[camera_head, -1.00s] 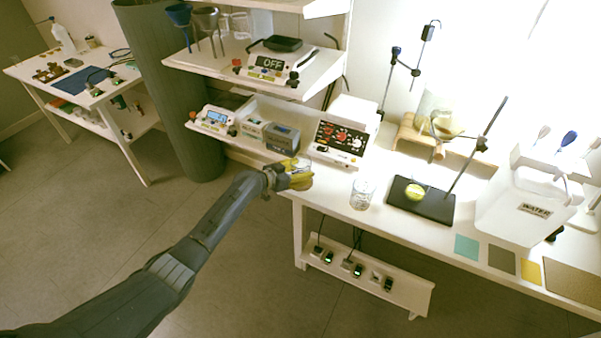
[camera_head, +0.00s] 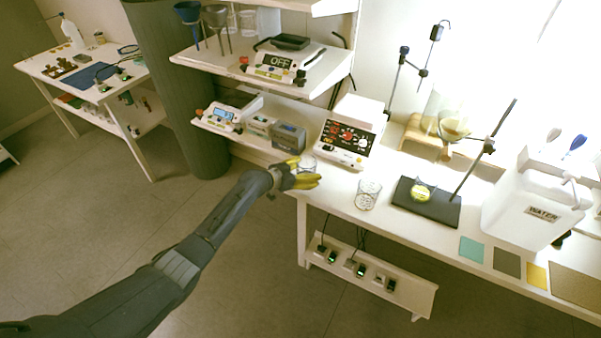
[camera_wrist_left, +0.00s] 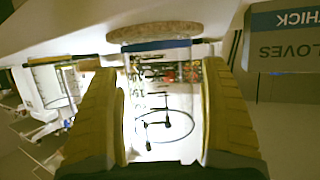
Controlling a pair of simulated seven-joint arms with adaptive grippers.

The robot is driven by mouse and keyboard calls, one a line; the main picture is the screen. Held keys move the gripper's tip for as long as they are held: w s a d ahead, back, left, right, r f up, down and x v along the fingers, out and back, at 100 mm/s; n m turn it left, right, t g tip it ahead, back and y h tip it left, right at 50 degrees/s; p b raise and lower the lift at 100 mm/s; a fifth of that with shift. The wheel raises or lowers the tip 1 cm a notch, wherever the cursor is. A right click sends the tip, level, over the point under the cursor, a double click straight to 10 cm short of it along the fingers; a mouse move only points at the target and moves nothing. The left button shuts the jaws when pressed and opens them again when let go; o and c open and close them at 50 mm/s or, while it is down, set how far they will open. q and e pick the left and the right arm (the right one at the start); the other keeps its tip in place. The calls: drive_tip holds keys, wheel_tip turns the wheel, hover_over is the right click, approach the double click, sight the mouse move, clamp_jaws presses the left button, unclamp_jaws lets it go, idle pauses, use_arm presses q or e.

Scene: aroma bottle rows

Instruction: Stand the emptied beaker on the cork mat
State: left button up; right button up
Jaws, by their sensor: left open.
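My left gripper (camera_head: 308,176) is at the front edge of the bench, its yellow fingers open on either side of a clear glass beaker (camera_head: 307,163). In the left wrist view, which is upside down, the empty-looking beaker (camera_wrist_left: 160,95) is between the two fingers. Its base is against the round cork mat (camera_wrist_left: 155,32), and it appears upright on it. I cannot tell whether the fingers still touch the glass. The cork mat is hidden behind the gripper and beaker in the head view. My right gripper is not in view.
A second glass beaker (camera_head: 367,194) stands to the right on the bench. Behind are a hotplate-like device (camera_head: 347,142) and a grey gloves box (camera_head: 289,138). A black stand base (camera_head: 430,208) and a water container (camera_head: 533,208) are farther right.

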use_arm(q)
drive_tip(key=v, duration=1.2)
drive_tip(key=s+a+f+n+y, duration=0.2)
drive_tip(key=s+a+f, duration=0.15)
drive_tip(key=f, duration=0.65)
drive_tip(key=s+a+f+n+y, duration=0.2)
drive_tip(key=a+f, duration=0.2)
drive_tip(key=f, duration=0.6)
drive_tip(key=s+a+f+n+g+y, duration=0.1)
drive_tip(key=s+a+f+y, duration=0.15)
drive_tip(key=s+f, duration=0.45)
drive_tip(key=s+a+f+n+g+y, duration=0.1)
drive_tip(key=s+a+f, duration=0.2)
drive_tip(key=s+f, duration=0.45)
drive_tip(key=s+a+f+g+y, duration=0.1)
drive_tip(key=s+a+f, duration=0.1)
drive_tip(key=s+f, duration=0.75)
drive_tip(key=s+a+f+g+y, duration=0.15)
drive_tip(key=s+f, duration=0.45)
drive_tip(key=s, duration=0.6)
drive_tip(key=s+f+g, duration=0.1)
drive_tip(key=s+f, duration=0.1)
drive_tip(key=s, duration=0.9)
drive_tip(key=s+f+g, duration=0.2)
drive_tip(key=s+f, duration=0.1)
drive_tip(key=s, duration=0.8)
drive_tip(key=shift+s+a, duration=0.25)
drive_tip(key=shift+a, duration=0.1)
